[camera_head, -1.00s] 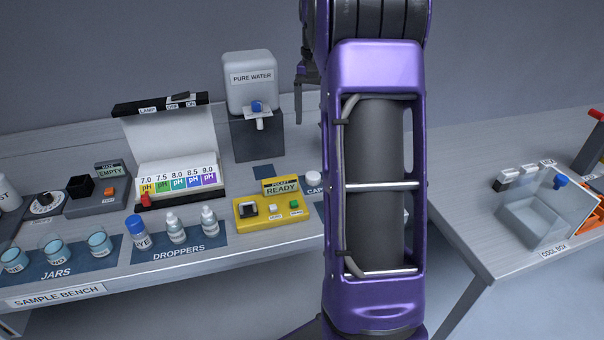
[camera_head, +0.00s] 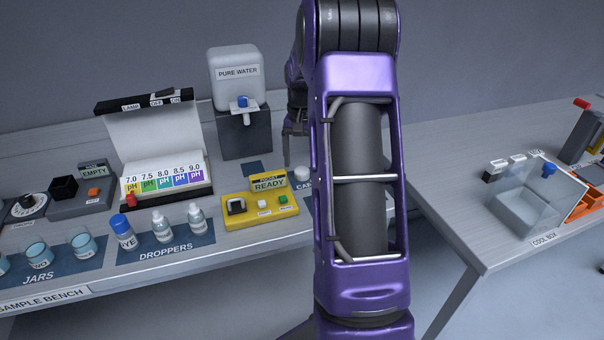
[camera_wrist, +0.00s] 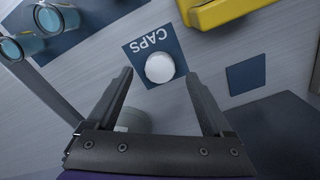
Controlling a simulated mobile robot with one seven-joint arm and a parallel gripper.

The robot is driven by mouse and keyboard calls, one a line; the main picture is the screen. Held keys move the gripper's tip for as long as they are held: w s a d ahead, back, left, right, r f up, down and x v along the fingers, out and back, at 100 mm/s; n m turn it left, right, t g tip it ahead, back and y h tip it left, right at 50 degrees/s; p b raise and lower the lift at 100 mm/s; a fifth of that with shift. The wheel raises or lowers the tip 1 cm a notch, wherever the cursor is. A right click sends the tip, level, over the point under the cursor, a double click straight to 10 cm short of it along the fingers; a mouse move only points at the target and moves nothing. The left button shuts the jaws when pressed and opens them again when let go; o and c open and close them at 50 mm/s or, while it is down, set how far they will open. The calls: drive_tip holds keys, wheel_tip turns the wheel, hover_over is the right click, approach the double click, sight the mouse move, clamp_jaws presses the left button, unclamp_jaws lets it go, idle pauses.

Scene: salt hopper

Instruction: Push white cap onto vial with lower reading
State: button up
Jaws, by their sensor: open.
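The white cap (camera_wrist: 160,68) sits on the dark blue CAPS mat (camera_wrist: 142,53) in the wrist view. The cap also shows in the head view (camera_head: 302,173), just left of my arm, which hides part of the mat. My gripper (camera_wrist: 158,80) is open and empty, with its fingers apart on either side of the cap's line, and I cannot tell its height above the cap. In the head view my gripper (camera_head: 296,128) hangs behind the bench's middle, partly hidden by my arm. No vial can be made out for certain, and no numeric reading is legible.
A yellow pocket meter (camera_head: 240,215) reading READY stands left of the cap. Dropper bottles (camera_head: 162,227), glass jars (camera_head: 39,256), a pH chart box (camera_head: 158,136) and a pure water tank (camera_head: 236,77) share the bench. A clear cool box (camera_head: 520,212) stands on the right table.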

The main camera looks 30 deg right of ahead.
sight(303, 170)
wheel_tip(303, 170, down, 2)
drive_tip(key=shift+f, duration=0.15)
clamp_jaws()
idle(0.3)
wheel_tip(303, 170, up, 10)
drive_tip(key=f+p, duration=0.1)
drive_tip(key=s+a+r+p, duration=0.2)
drive_tip(key=s+r+p, duration=0.1)
drive_tip(key=s, duration=0.7)
drive_tip(key=shift+s+a+r+p, duration=0.15)
drive_tip(key=shift+s+r+p, duration=0.25)
drive_tip(key=shift+r, duration=0.05)
